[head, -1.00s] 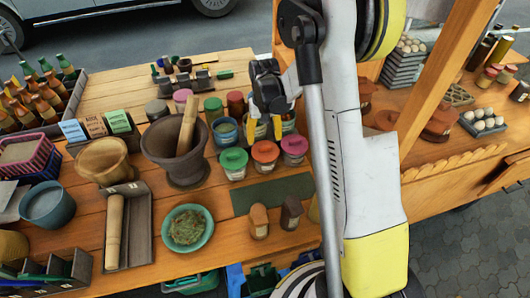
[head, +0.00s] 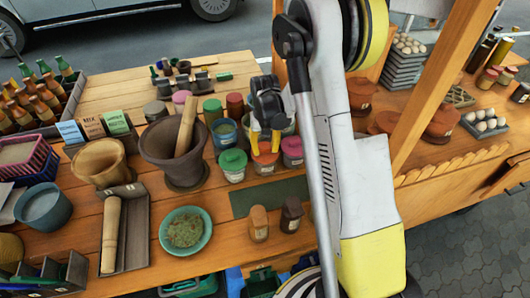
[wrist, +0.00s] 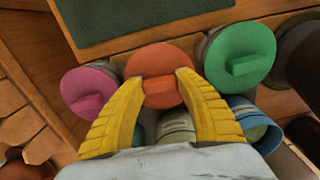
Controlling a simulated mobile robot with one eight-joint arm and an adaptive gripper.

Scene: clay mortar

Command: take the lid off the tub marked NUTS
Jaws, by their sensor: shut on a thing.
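Three tubs stand in a row, with a green lid (head: 233,160), an orange lid (head: 265,157) and a pink lid (head: 292,146). I cannot read their labels, so I cannot tell which says NUTS. My gripper (head: 265,146) points down over the middle tub. In the wrist view, its yellow fingers (wrist: 166,80) are shut on the raised block handle of the orange lid (wrist: 158,57). The lid appears seated on its tub. The green lid (wrist: 240,52) and pink lid (wrist: 90,88) lie to either side, clear of the fingers.
A dark mortar with pestle (head: 175,160) stands left of the tubs. Other jars and a blue cup (head: 224,132) stand close behind. A wooden post (head: 430,95) rises at right.

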